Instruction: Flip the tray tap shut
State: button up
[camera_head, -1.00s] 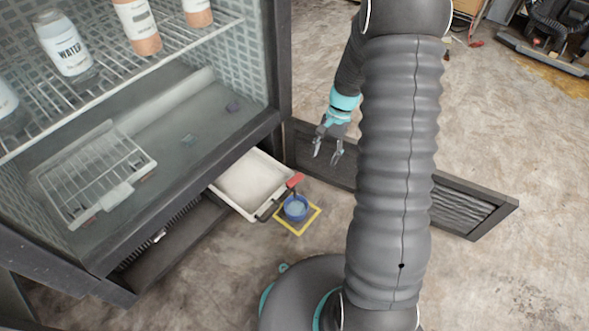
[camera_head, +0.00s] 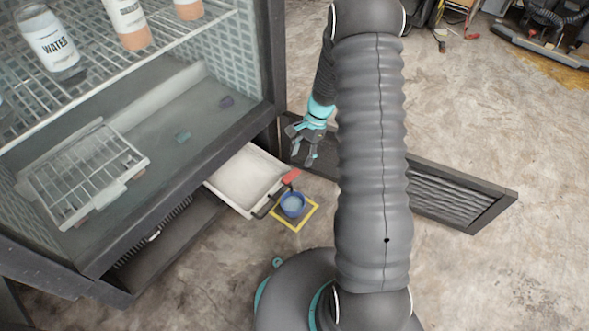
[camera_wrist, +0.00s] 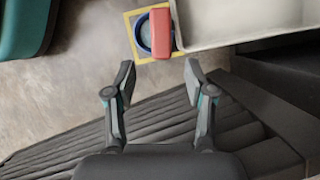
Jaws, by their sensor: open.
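The white tray (camera_head: 240,178) sticks out from the base of the freezer. A red tap handle (camera_head: 290,176) sits at its right corner, and it also shows in the wrist view (camera_wrist: 161,33). A dark spout hangs by the corner above a blue cup (camera_head: 292,204) holding pale liquid. In the wrist view the handle partly hides the cup (camera_wrist: 144,38). My gripper (camera_head: 302,160) is open and empty, pointing down just behind and above the tap. In the wrist view the fingertips of my gripper (camera_wrist: 160,75) are apart, short of the red handle and touching nothing.
The cup stands inside a yellow square (camera_head: 273,213) on the floor. A dark slatted panel (camera_head: 450,195) lies on the floor behind and right of the tap. The open freezer (camera_head: 185,185) stands left, with bottles on a wire shelf (camera_head: 90,65).

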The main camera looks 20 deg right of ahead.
aim_at(295, 172)
jog(key=x, duration=0.5)
jog(key=shift+s+a+f+b, duration=0.1)
jog(key=shift+f+b, duration=0.2)
jog(key=shift+b, duration=0.05)
